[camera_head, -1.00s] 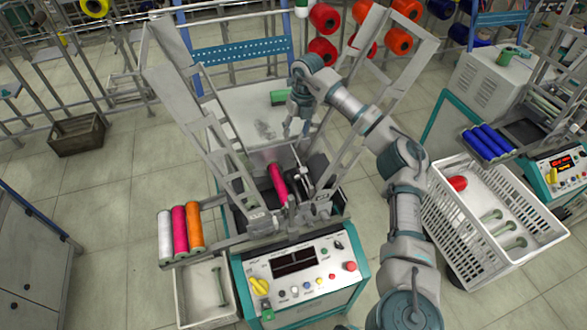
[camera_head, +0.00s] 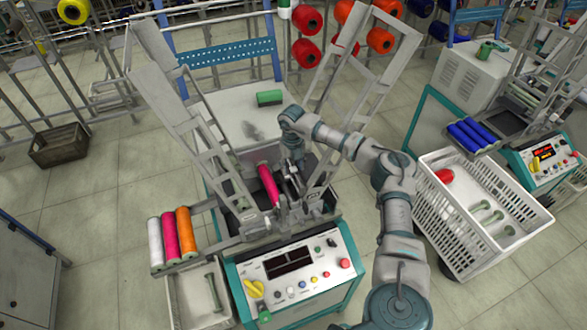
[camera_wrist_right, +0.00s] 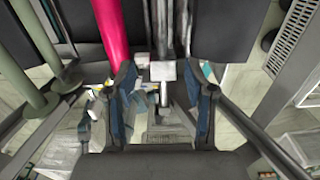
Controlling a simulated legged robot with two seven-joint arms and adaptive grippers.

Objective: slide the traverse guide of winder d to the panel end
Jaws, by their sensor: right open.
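The winder (camera_head: 290,268) in the middle has a front panel with a dark display, a yellow knob and coloured buttons. A pink bobbin (camera_head: 268,186) lies in its bay and also shows in the wrist view (camera_wrist_right: 112,30). My right gripper (camera_head: 290,172) is down in the bay, just right of the bobbin. In the wrist view, its open blue-padded fingers (camera_wrist_right: 163,100) stand on either side of a small pale block (camera_wrist_right: 163,71) on a rod, apparently the traverse guide. I cannot tell whether they touch it. My left gripper is not in view.
Slanted grey frames (camera_head: 185,120) rise on both sides of the bay. White, pink and orange spools (camera_head: 170,238) stand at the left. A white crate (camera_head: 455,215) is at the right. A green block (camera_head: 269,98) lies on the rear cover.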

